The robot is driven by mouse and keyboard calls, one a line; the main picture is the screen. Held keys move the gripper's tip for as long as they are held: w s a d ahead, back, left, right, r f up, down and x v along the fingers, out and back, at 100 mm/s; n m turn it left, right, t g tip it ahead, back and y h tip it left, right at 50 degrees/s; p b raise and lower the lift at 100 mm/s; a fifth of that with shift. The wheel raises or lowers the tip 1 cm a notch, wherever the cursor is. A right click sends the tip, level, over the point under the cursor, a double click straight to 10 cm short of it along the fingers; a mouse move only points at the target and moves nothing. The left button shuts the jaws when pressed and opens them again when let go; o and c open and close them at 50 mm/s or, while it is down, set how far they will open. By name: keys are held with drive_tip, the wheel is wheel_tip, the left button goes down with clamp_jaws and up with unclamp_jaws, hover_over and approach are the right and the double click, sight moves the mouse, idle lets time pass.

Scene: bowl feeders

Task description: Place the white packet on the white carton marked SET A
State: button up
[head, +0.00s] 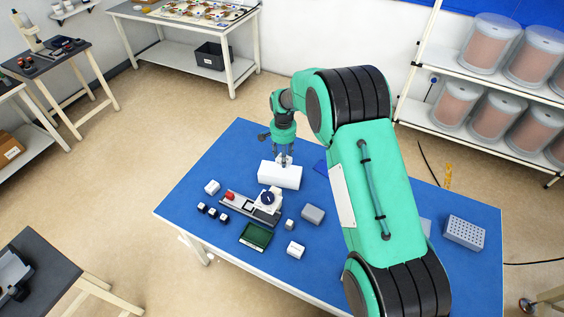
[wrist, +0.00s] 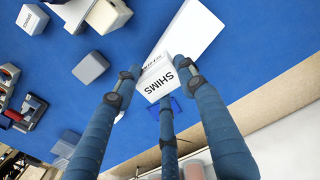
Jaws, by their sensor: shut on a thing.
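My gripper (head: 285,154) is low over the blue table, with the large white carton (head: 279,176) below it. In the wrist view its dark blue fingers (wrist: 157,88) are shut on a white packet (wrist: 156,74) printed SHIMS. The packet also shows small between the fingers in the head view (head: 283,160). In the wrist view the carton (wrist: 188,38) lies behind the packet, and the packet overlaps its near end. I cannot tell whether the two touch. The mark SET A on the carton is not readable.
A rail fixture with a red knob (head: 230,196) and a white device with a dark dial (head: 269,198) stand in front of the carton. Around them are a green tray (head: 255,238), a grey block (head: 312,214) and white boxes (head: 296,250). The table's left end is clear.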

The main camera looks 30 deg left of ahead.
drive_tip(key=w, duration=0.1)
drive_tip(key=w+b, duration=0.1)
drive_tip(key=w, duration=0.1)
drive_tip(key=shift+a+r+n+b, duration=0.1)
drive_tip(key=shift+a+n+b, duration=0.1)
drive_tip(key=shift+n+b, duration=0.15)
hover_over(285, 172)
drive_tip(key=shift+s+f, duration=0.1)
drive_tip(key=shift+f, duration=3.05)
drive_tip(key=shift+f+p, duration=0.35)
drive_tip(key=shift+f, duration=1.5)
drive_tip(key=shift+f, duration=0.15)
drive_tip(key=o, duration=1.4)
drive_tip(key=shift+d, duration=0.1)
